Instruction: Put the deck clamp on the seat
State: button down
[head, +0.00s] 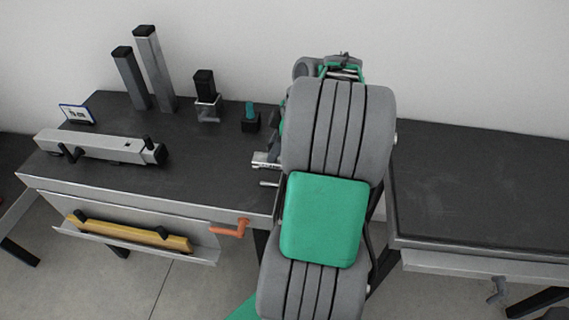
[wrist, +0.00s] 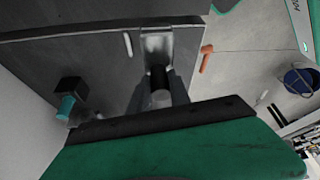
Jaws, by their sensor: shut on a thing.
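My gripper (wrist: 159,88) is shut on the black upright grip of a silver metal piece, which I take to be the deck clamp (wrist: 158,44). In the wrist view the clamp's silver end points up the picture, over or on the dark bench top. In the head view my arm hides the gripper; a silver part (head: 264,160), probably the clamp's, sticks out left of the arm. I cannot tell whether the clamp touches the bench. No part is clearly identifiable as the seat. A thin pale pin (wrist: 128,45) lies left of the clamp in the wrist view.
A black block with a teal knob (head: 250,118) stands on the left bench (head: 195,165). Left of it are a silver block with a black post (head: 205,97), two tall posts (head: 148,68) and a long grey bar (head: 100,146). An orange handle (head: 230,229) projects at the front.

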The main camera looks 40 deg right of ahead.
jog(key=d+f, duration=0.3)
jog(key=f, duration=0.1)
jog(key=shift+s, duration=0.25)
jog(key=shift+d+f, duration=0.15)
jog(key=shift+f, duration=0.75)
jog(key=shift+d+f, duration=0.1)
jog(key=shift+f, duration=0.8)
jog(key=c, duration=1.2)
grip_release()
jog(key=shift+f, duration=0.1)
